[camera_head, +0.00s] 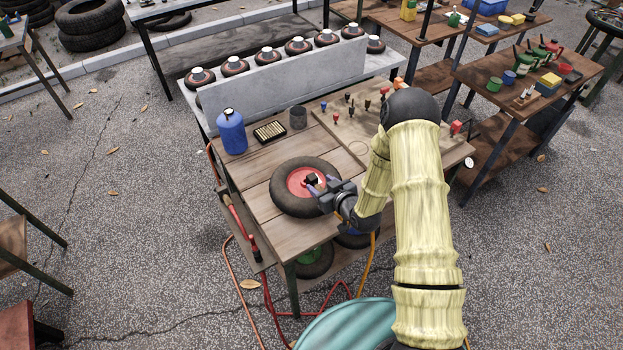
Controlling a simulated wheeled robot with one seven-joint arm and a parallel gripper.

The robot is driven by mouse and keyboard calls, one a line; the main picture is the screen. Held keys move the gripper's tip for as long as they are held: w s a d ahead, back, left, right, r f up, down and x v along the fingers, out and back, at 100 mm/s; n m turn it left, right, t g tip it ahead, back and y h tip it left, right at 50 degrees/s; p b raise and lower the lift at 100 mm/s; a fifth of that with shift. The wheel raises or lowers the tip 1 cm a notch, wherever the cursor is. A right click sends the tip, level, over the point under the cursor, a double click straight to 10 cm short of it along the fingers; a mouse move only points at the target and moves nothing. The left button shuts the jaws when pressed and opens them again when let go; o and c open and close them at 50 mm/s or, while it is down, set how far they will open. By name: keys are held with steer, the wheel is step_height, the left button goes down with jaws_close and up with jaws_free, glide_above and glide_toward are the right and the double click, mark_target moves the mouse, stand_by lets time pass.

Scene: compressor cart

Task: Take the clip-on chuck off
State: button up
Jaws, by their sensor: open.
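A wheel with a black tyre (283,199) and a red hub (296,177) lies flat on the wooden cart top. A small dark piece at the hub, which looks like the clip-on chuck (311,180), sits at the hub's right side. My gripper (318,184) is open, with its fingers reaching over the wheel from the right, close around or beside the dark piece. I cannot tell whether the fingers touch it. The valve is hidden. An orange hose (374,252) hangs below my wrist; its upper end is hidden.
A blue bottle (231,132), a dark tray (269,131) and a grey cup (298,117) stand behind the wheel. A pegged board (345,130) lies behind my arm. Red hoses (268,290) hang below.

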mark_target(314, 179)
steer(key=shift+w+a+f, duration=0.1)
steer(key=shift+w, duration=0.1)
steer(key=shift+p+x, duration=1.35)
steer(key=shift+x, duration=1.25)
steer(key=shift+a, duration=0.15)
steer(key=c, duration=1.1)
steer(key=shift+r, duration=0.25)
step_height(314, 179, up, 10)
steer(key=b, duration=0.3)
steer(key=shift+s+f, duration=0.1)
steer(key=shift+f, duration=0.1)
